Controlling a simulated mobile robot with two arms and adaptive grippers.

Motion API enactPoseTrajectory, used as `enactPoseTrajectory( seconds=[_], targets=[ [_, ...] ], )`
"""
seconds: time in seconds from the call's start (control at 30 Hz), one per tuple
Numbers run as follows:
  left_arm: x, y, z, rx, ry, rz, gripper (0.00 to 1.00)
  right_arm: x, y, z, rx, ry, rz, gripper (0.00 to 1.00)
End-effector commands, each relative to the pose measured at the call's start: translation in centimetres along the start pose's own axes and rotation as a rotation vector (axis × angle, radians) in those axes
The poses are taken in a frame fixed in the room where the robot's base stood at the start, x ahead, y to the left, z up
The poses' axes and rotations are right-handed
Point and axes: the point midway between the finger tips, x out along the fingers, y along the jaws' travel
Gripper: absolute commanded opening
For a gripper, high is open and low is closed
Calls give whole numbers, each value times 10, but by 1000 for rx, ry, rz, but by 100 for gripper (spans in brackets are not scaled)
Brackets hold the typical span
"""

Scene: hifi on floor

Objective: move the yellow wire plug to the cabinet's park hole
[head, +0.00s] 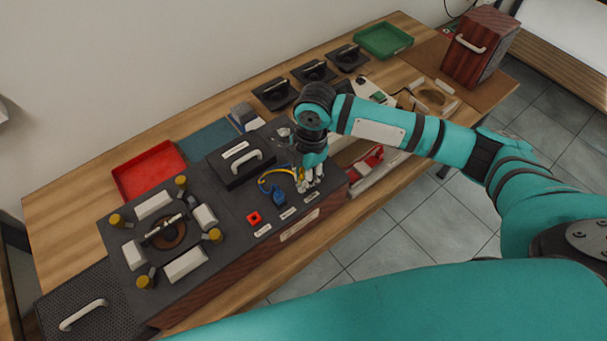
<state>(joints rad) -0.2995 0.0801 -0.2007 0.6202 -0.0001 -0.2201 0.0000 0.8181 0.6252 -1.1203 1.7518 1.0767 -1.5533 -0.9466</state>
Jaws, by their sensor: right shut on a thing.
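The yellow wire (271,173) arches over the dark top of the cabinet (232,208), left of my right gripper. My right gripper (311,183) points down at the cabinet's front right part and is shut on the yellow wire's plug, which its fingers mostly hide. I cannot tell whether the plug touches the top. A red socket piece (254,218) and a blue piece (279,198) sit to the left, with small white labels in front. The park hole cannot be made out. My left gripper is not in view.
A black lid with a white handle (240,161) lies behind the wire. A round dial (165,232) with white blocks and yellow knobs fills the cabinet's left part. A red tray (150,170), a green tray (383,41) and a wooden box (480,46) stand farther off.

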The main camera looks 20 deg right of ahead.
Motion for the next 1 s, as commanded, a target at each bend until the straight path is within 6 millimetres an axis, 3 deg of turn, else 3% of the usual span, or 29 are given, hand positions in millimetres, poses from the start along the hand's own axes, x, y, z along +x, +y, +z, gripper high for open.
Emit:
enactPoseTrajectory(
  seconds=[0.4, 0.43, 0.6, 1.0],
  targets=[
    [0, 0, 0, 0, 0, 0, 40, 0, 0, 0, 0, 0, 0, 0],
    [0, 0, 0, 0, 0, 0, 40, 0, 0, 0, 0, 0, 0, 19],
    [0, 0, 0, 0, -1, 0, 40, 0, 0, 0, 0, 0, 0, 41],
    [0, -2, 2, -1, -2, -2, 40, -8, 1, 0, 1, 1, 2, 43]
  ],
)
